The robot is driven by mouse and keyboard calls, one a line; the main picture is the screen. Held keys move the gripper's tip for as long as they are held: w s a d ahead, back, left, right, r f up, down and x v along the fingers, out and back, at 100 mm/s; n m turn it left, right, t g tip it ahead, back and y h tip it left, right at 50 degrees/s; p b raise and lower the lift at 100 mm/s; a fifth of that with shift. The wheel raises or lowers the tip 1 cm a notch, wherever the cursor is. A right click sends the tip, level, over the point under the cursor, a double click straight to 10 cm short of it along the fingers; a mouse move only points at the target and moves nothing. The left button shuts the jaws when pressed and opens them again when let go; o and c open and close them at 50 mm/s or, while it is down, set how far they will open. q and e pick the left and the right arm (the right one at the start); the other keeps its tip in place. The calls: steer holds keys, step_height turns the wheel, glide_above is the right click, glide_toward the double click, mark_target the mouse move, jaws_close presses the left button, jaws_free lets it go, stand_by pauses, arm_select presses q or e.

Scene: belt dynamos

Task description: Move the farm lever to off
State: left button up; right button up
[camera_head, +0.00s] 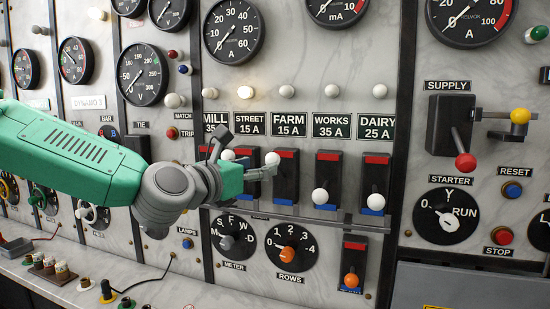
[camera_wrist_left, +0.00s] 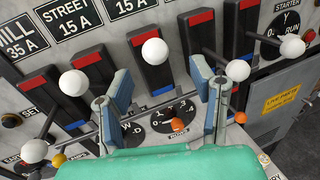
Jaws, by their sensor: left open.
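The farm lever is a dark upright block with a red top plate and a blue strip at the bottom, under the FARM 15 A label (camera_head: 289,125). Its white knob (camera_head: 272,159) stands in the upper part, toward the red end. In the left wrist view the knob (camera_wrist_left: 154,51) lies between the blue-padded fingers, beyond their tips and apart from them. My left gripper (camera_head: 246,155) is open and empty, just in front of the street and farm levers; the same gripper shows in the wrist view (camera_wrist_left: 162,82). It partly hides the street lever. My right gripper is not in view.
The works knob (camera_head: 320,196) and dairy knob (camera_head: 375,202) sit low at their blue ends, right of the gripper. The street knob (camera_head: 228,155) is close on the left. A rows dial (camera_head: 290,245) and an orange-knobbed lever (camera_head: 351,281) are below.

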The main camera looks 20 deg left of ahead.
mark_target(268, 162)
arm_select(q)
steer(key=p+x, duration=0.1)
steer(key=x, duration=0.5)
steer(key=shift+a, duration=0.15)
steer(key=shift+w+a+f+p, duration=0.1)
steer(key=shift+w+a+p, duration=0.2)
steer(key=shift+w, duration=0.4)
steer(key=shift+d, duration=0.4)
steer(key=shift+c, duration=1.3)
steer(key=shift+d, duration=0.15)
jaws_close()
